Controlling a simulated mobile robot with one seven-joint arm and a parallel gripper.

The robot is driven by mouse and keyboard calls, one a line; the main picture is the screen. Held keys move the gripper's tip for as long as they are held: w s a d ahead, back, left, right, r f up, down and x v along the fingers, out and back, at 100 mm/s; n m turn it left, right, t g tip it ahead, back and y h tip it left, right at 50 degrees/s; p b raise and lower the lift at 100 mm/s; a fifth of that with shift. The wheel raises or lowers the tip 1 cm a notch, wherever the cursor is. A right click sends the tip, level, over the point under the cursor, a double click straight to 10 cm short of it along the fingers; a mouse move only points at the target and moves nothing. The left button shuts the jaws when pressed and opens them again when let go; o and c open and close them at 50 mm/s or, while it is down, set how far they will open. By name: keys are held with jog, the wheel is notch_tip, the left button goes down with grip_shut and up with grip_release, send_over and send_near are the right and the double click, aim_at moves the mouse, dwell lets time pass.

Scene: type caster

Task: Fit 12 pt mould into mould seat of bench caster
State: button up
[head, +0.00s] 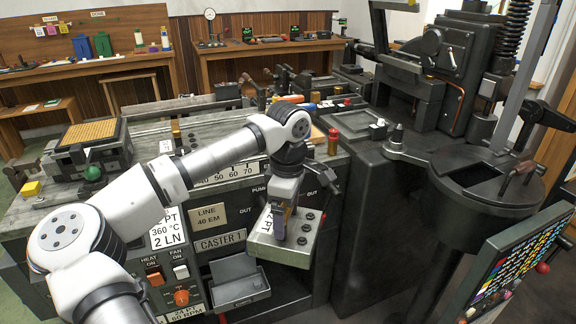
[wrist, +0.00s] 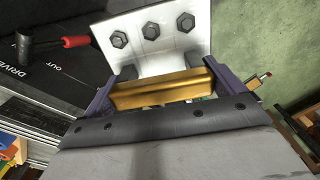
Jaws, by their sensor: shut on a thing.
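My gripper (head: 281,212) points down in front of the bench caster (head: 215,180). It is shut on the mould (head: 262,246), a grey block with several dark bolts on top and a partly covered "PT" label. In the wrist view the purple fingers of my gripper (wrist: 163,92) close on the brass bar of the mould (wrist: 165,25), beside its pale plate with dark hex bolts. The mould hangs clear of the bench, off its front edge. The full size label is hidden by my gripper. I cannot make out the mould seat.
An open grey drawer (head: 240,288) juts out below left of the mould. A large dark machine (head: 450,150) stands at the right.

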notch_tip(320, 180, down, 40)
jog(key=s+m, duration=0.1)
jog(key=m, duration=1.3)
jog(key=shift+s+d+r+m, duration=0.15)
jog(key=shift+d+r+m, duration=0.1)
jog(key=shift+d+m, duration=0.2)
